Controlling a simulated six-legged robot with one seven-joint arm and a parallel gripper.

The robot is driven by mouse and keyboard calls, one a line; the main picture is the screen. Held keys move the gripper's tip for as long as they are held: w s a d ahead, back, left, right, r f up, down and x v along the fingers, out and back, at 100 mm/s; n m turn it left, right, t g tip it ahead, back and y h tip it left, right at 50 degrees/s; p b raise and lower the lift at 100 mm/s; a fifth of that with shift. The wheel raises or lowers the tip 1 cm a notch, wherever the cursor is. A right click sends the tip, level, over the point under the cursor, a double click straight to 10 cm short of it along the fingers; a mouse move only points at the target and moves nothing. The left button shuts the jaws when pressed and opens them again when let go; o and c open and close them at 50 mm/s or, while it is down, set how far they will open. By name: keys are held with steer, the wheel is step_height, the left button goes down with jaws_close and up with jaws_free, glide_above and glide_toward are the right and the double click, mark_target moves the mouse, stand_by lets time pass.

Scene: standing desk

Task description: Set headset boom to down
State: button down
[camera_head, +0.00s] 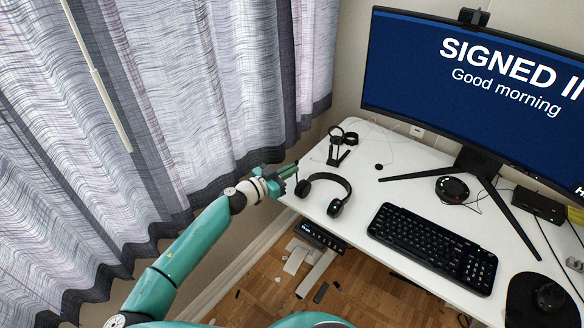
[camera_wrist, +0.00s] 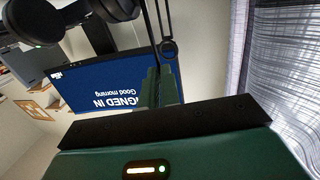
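The black headset (camera_head: 330,192) lies on the white desk near its left edge, its band arched and a green light on one cup. A thin dark rod, perhaps its boom, rises near the left cup beside my gripper (camera_head: 293,171). In the wrist view the picture is upside down. The headset (camera_wrist: 75,22) shows at upper left, and thin dark rods pass close to the fingertips (camera_wrist: 161,75). The green fingers look close together, with no clear gap. I cannot tell whether they touch the boom.
A dark stand (camera_head: 338,150) is behind the headset. The keyboard (camera_head: 432,245) lies to the right, with the monitor (camera_head: 470,90) and its splayed foot behind. A curtain (camera_head: 190,90) hangs to the left.

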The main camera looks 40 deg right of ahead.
steer(key=shift+a+f+h, duration=0.1)
steer(key=shift+a+h, duration=0.2)
steer(key=shift+s+a, duration=0.1)
stand_by(0.3)
steer(key=c, duration=1.6)
jaws_free()
steer(key=a, duration=1.3)
steer(key=shift+w+a+f, duration=0.25)
steer(key=shift+w+a, duration=0.1)
steer(key=shift+w, duration=0.1)
